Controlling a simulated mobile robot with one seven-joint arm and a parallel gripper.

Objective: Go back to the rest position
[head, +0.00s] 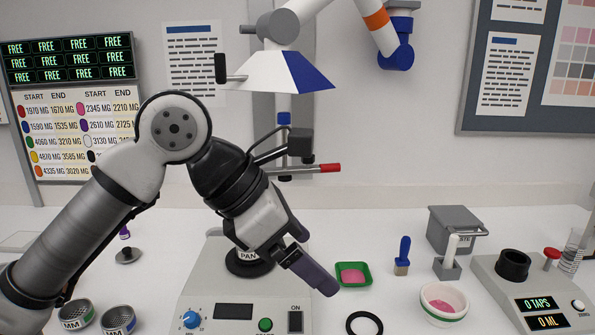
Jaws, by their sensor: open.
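My gripper (310,262) hangs at the end of my arm in the middle of the head view, pointing down and to the right. It is above the pan scale (207,285), in front of its dark pan. Nothing shows between its fingers, and it looks open and empty. The fingers overlap one another from this angle, so the gap is hard to see.
A green tray (341,284) with pink powder, a black ring (364,324) and a white bowl (429,307) with pink contents lie right of my gripper. A brush (402,256), a grey box (452,231) and a tap device (497,287) stand further right. Two mesh cups (76,314) are front left.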

